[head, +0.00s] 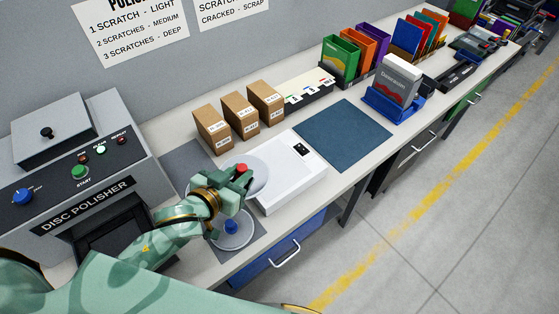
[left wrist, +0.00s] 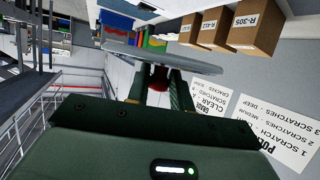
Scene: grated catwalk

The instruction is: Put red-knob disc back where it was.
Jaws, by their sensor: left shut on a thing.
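The red-knob disc is a flat grey plate (head: 259,181) with a red knob (head: 241,168). My left gripper (head: 241,174) is shut on the knob. The disc overlaps the left end of a white scale-like device (head: 302,172) in the head view; I cannot tell whether it touches it. In the left wrist view the disc (left wrist: 165,56) shows edge-on beyond my gripper (left wrist: 158,84), with the knob between the fingers. A second disc with a blue knob (head: 232,227) lies on a grey mat (head: 190,158), partly behind my gripper. My right gripper is not in view.
The disc polisher (head: 75,170) stands at the left. Several cardboard boxes (head: 240,113) line the back of the bench. A blue-grey mat (head: 343,134) right of the white device is bare. A blue holder (head: 392,104) and coloured folders (head: 355,50) stand farther right.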

